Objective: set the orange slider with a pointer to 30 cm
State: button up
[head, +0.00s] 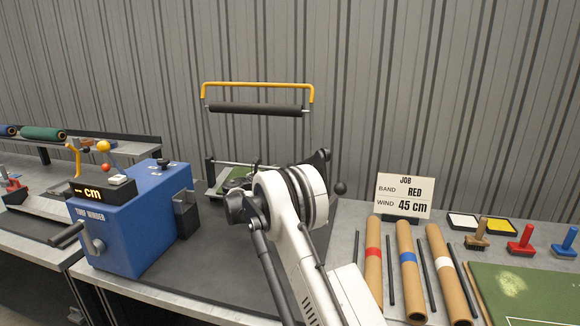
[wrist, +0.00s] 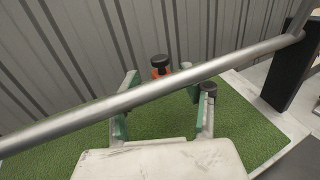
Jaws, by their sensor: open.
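In the wrist view, a small orange part with a dark knob on top (wrist: 160,67) shows beyond a grey metal bar (wrist: 120,103); it looks like the orange slider. Its lower part is hidden by the bar. No pointer or scale can be read. My gripper (wrist: 163,96) is open, its green-padded fingers apart with nothing between them. The bar crosses the view in front of the fingers. In the head view my arm hides the gripper and the slider.
A blue turf winder (head: 135,225) with a "-- cm" display stands left. A roller under a yellow handle (head: 255,109) hangs behind. Several cardboard tubes (head: 408,270) lie right. In the wrist view, green turf (wrist: 255,130) lies below; a dark post (wrist: 289,75) stands right.

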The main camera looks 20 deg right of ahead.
aim_at(288, 166)
jog(key=x, duration=0.8)
jog(key=shift+c, duration=0.5)
grip_shut()
jog(key=shift+a, duration=0.1)
